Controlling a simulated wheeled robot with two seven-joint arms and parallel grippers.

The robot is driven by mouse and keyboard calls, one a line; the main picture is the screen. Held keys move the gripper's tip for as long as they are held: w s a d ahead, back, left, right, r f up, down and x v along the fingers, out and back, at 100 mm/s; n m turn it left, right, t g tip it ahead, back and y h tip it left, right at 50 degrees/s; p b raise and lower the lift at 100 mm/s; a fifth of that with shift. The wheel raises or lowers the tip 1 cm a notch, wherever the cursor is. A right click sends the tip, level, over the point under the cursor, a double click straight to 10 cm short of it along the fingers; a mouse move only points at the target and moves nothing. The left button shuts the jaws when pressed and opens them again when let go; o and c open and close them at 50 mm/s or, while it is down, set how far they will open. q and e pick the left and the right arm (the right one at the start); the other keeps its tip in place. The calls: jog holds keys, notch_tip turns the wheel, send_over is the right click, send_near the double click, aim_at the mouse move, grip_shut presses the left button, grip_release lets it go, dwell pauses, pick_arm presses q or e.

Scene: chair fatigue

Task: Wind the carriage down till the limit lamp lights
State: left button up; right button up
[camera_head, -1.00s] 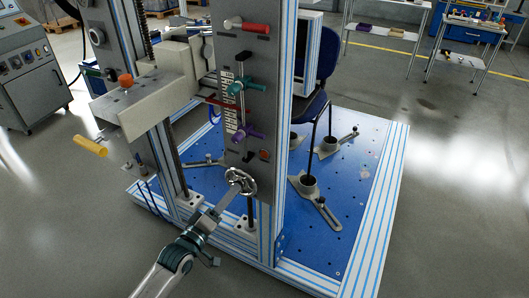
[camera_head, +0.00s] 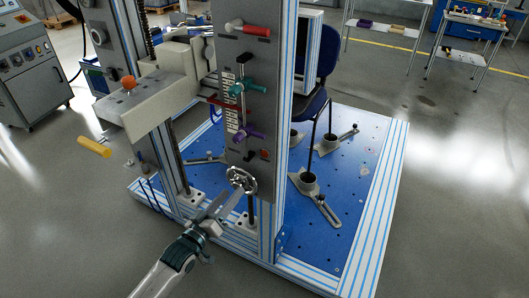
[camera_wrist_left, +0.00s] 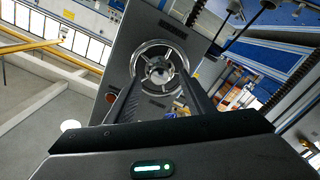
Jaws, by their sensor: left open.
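The handwheel (camera_head: 241,180) is a small spoked metal ring low on the grey column panel (camera_head: 247,75). It also shows in the left wrist view (camera_wrist_left: 160,70), facing the camera. My left gripper (camera_head: 229,199) is open in front of the wheel. Its two dark fingers (camera_wrist_left: 163,92) point at the wheel and appear on either side of its hub in the picture; I see no grip on the rim. A light grey block (camera_head: 150,100), likely the carriage, is at the column's left with an orange knob (camera_head: 128,82) on top. A small dull red round fitting (camera_head: 264,154) sits above the wheel; whether it is the limit lamp is unclear.
Red (camera_head: 248,28), teal (camera_head: 241,86) and purple (camera_head: 246,132) handles stick out of the panel above the wheel. A yellow handle (camera_head: 94,147) juts out at left. A blue chair (camera_head: 311,104) stands on the blue base plate (camera_head: 348,185) behind the column.

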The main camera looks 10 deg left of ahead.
pick_arm(q)
jog(key=shift+r+m, duration=0.15)
jog(key=shift+m, duration=0.85)
jog(key=shift+m+p, duration=0.6)
jog(key=shift+m, duration=1.2)
jog(key=shift+w, duration=0.1)
